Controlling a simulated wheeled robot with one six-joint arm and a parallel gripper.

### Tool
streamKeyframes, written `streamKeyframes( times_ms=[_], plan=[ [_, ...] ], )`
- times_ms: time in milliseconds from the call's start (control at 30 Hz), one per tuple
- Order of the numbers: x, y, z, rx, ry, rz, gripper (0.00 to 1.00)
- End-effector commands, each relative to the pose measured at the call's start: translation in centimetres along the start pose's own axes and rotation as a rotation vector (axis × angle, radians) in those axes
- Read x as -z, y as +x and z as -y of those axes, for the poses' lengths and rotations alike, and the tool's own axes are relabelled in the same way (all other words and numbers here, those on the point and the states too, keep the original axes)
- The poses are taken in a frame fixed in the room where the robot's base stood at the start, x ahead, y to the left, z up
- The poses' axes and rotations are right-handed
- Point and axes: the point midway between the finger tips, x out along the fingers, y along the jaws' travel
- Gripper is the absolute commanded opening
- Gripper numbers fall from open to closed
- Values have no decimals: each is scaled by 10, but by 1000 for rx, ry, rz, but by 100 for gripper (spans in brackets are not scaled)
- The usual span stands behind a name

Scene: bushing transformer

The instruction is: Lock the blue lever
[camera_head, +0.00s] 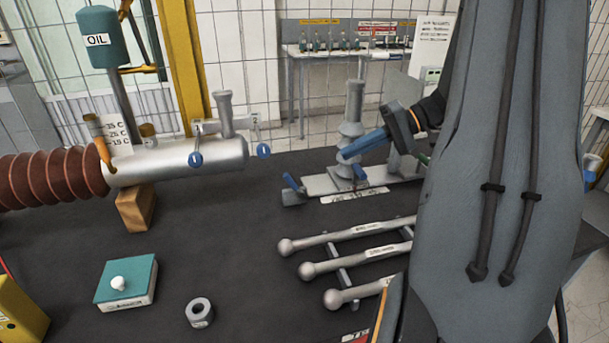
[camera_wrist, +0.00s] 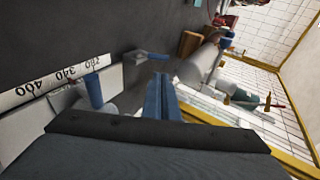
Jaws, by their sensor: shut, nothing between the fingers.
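A metal fixture plate (camera_head: 320,184) with a printed scale lies on the dark table and carries a grey upright post (camera_head: 353,105). A blue lever (camera_head: 291,183) stands tilted at the plate's left end. A second blue handle (camera_head: 358,171) stands near the post's foot; I cannot tell which one the task means. My gripper (camera_head: 344,155) has blue fingers, shut and empty, beside the post and above the plate. In the wrist view the shut fingers (camera_wrist: 159,77) point toward the table, with a blue handle (camera_wrist: 93,91) to their left and a blue-ended part (camera_wrist: 152,55) beyond the tips.
Several ball-ended metal rods (camera_head: 345,235) lie in front of the plate. Table between is clear.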

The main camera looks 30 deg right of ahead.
Motion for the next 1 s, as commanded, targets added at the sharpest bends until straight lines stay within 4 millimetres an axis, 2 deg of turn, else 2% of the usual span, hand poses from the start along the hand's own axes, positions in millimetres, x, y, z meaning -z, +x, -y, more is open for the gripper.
streamKeyframes(
  times_ms=[300,467,1000],
  plan=[
    [0,0,0,1,-1,0,0],
    [-1,11,1,2,1,4,0],
    [-2,109,2,1,3,5,0]
  ],
)
